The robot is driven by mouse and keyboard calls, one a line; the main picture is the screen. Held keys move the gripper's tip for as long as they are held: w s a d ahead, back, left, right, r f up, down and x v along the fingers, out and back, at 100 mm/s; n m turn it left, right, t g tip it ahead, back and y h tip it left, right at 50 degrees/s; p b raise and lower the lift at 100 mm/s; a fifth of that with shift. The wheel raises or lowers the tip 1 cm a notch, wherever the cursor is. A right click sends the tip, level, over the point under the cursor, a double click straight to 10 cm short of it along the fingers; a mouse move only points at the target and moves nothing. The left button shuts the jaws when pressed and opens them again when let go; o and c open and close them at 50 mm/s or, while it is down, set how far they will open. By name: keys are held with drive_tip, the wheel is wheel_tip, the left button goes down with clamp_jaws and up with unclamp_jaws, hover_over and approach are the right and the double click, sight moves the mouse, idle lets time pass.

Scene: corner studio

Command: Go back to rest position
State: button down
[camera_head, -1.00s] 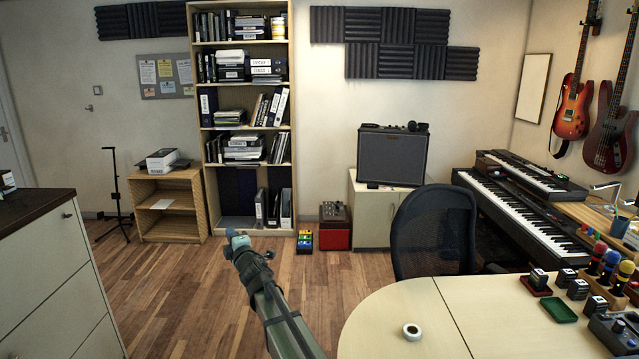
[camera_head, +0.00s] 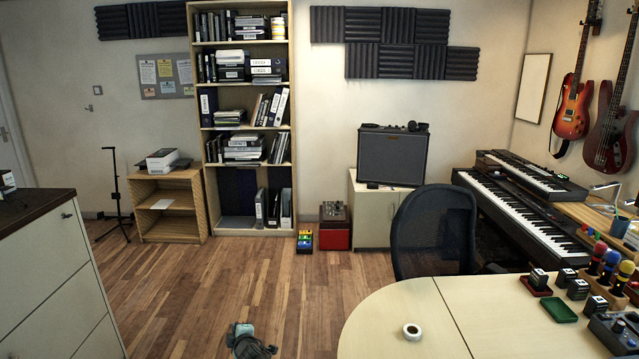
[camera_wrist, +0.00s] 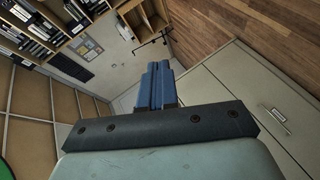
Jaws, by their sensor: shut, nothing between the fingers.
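My gripper (camera_wrist: 157,70) shows in the wrist view, its two blue fingers side by side and shut with nothing between them. It points toward the room, with the wall and the drawer cabinet beyond it. In the head view a grey part of my arm (camera_head: 246,338) shows low at the bottom edge, over the wooden floor. The gripper's fingers cannot be made out in the head view.
A pale desk (camera_head: 390,318) with a white tape roll (camera_head: 411,331) stands at the lower right, beside a dark chair (camera_head: 435,228). A drawer cabinet (camera_head: 55,275) stands at the left. The floor (camera_head: 215,285) between them is clear.

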drive_tip(key=s+d+f+m+g+h, duration=0.2)
drive_tip(key=s+d+f+m+h, duration=0.15)
drive_tip(key=d+f, duration=0.55)
drive_tip(key=s+d+f+m+g+h, duration=0.25)
drive_tip(key=s+d+f, duration=0.25)
drive_tip(key=d+f, duration=0.4)
drive_tip(key=s+d+f+m+g+h, duration=0.2)
drive_tip(key=s+d+f+m+g, duration=0.25)
drive_tip(key=s+d+f, duration=0.7)
drive_tip(key=s+d+m+g, duration=0.3)
drive_tip(key=s+d, duration=0.1)
drive_tip(key=s, duration=0.7)
drive_tip(key=s+d+f+m+g+y, duration=0.1)
drive_tip(key=s+d+m+g, duration=0.2)
drive_tip(key=s, duration=0.8)
drive_tip(key=s+d+f+m+g, duration=0.1)
drive_tip(key=s+d+m+g, duration=0.2)
drive_tip(key=s+d, duration=0.3)
drive_tip(key=s+g, duration=0.1)
drive_tip(key=s, duration=0.4)
drive_tip(key=shift+s+d+y, duration=0.2)
drive_tip(key=shift+d+y, duration=0.05)
drive_tip(key=shift+y, duration=0.05)
